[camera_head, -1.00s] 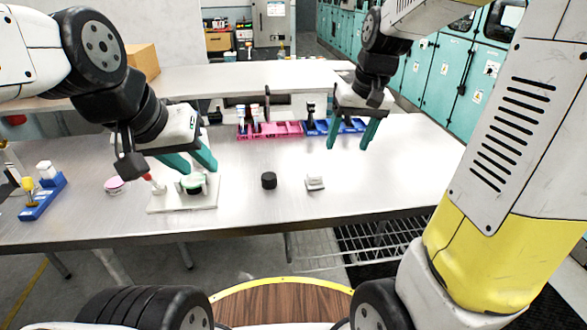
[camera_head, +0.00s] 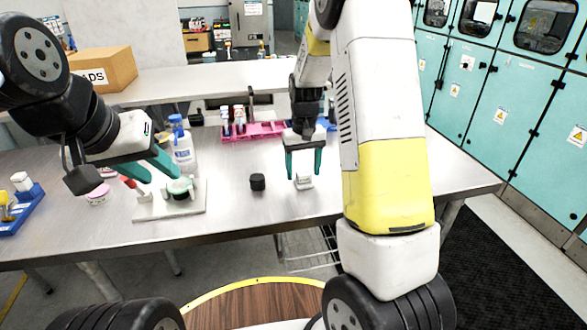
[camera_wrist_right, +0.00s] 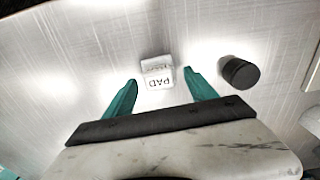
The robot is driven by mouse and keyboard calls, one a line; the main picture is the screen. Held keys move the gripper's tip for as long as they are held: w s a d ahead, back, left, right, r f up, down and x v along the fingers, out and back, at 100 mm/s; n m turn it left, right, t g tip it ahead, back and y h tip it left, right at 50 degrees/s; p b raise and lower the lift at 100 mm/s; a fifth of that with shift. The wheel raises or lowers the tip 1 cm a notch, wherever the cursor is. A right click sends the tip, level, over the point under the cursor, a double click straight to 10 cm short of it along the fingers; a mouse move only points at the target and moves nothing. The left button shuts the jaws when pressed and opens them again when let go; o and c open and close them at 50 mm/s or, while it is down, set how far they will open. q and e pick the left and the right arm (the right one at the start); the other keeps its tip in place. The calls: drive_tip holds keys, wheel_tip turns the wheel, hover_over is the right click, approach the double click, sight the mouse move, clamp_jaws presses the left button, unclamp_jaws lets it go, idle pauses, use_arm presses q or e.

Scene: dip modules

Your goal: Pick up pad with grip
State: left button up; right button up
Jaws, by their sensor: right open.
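The pad with grip (camera_head: 304,181) is a small white block on the table. In the right wrist view the pad (camera_wrist_right: 157,72) shows its "PAD" lettering. My right gripper (camera_head: 303,170) is open with its fingers pointing down. It is over the pad, one finger to each side, and empty. In the wrist view the right gripper's fingertips (camera_wrist_right: 160,80) have the pad between and just beyond them; I cannot tell how high they are. My left gripper (camera_head: 163,179) has its fingers apart near the round device (camera_head: 180,188) on a white board (camera_head: 168,211).
A black cylinder (camera_head: 258,182) stands left of the pad, and in the wrist view this cylinder (camera_wrist_right: 240,73) is right of it. A pink rack (camera_head: 262,131) and a bottle (camera_head: 182,147) stand behind. A pink round item (camera_head: 97,195) and blue rack (camera_head: 22,212) are at left.

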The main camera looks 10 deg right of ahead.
drive_tip(key=shift+d+f, duration=0.1)
drive_tip(key=shift+f, duration=0.65)
clamp_jaws()
drive_tip(key=shift+r, duration=0.1)
drive_tip(key=shift+r, duration=0.55)
wheel_tip(320, 180, up, 2)
drive_tip(key=shift+r, duration=0.1)
drive_tip(key=s+a+r, duration=0.1)
drive_tip(key=s+a, duration=0.1)
drive_tip(key=s, duration=1.4)
drive_tip(key=shift+a+r, duration=0.2)
drive_tip(key=shift+r, duration=0.05)
